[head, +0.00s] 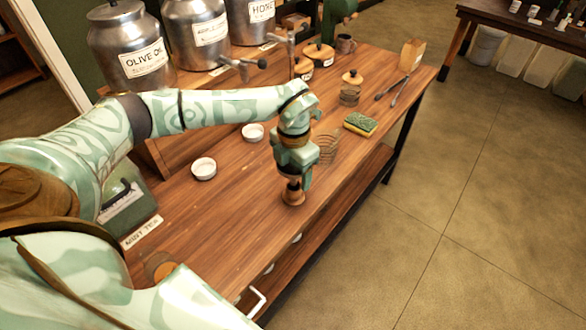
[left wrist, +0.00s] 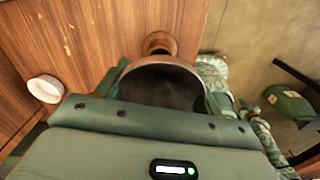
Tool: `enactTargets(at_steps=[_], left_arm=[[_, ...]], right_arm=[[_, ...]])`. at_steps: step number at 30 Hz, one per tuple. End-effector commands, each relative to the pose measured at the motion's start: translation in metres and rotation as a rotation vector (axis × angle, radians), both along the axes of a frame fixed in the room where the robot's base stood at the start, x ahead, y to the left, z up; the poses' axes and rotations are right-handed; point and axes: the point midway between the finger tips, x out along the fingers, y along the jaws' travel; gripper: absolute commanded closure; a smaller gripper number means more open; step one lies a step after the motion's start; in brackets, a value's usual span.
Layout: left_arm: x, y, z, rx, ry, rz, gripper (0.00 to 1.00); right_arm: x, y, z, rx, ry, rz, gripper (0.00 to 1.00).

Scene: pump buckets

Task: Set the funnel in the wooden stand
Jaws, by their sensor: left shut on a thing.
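My left gripper (head: 297,176) points down over the front part of the wooden table and is shut on the funnel. In the left wrist view the funnel (left wrist: 164,84) shows as a dark round bowl with a copper-coloured rim, partly covered by the gripper body. Its spout is hidden. The small round wooden stand (head: 293,196) is on the table just below the gripper; it also shows in the left wrist view (left wrist: 159,43), just beyond the funnel's rim. I cannot tell whether funnel and stand touch. My right gripper is not in view.
Two white round dishes (head: 204,168) (head: 253,132) lie left of the gripper. A wire coil (head: 327,148) and a green-yellow sponge (head: 360,124) lie to the right. Large metal canisters (head: 131,48) stand behind. The table (head: 235,205) is bare left of the stand; its front edge is close.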

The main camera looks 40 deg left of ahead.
Motion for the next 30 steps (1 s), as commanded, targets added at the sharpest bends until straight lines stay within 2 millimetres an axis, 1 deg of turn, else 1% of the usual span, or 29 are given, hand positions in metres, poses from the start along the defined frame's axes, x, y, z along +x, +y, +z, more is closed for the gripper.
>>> enactTargets(at_steps=[3,14,30], left_arm=[[0.000,0.000,0.001,0.000,0.000,0.000,0.56],[0.000,0.000,-0.001,0.000,0.000,0.000,0.56],[0.000,0.000,-0.014,0.000,0.000,0.000,0.56]], right_arm=[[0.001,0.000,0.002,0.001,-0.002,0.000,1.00],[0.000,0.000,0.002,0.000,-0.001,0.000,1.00],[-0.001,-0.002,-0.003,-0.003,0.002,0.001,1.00]])
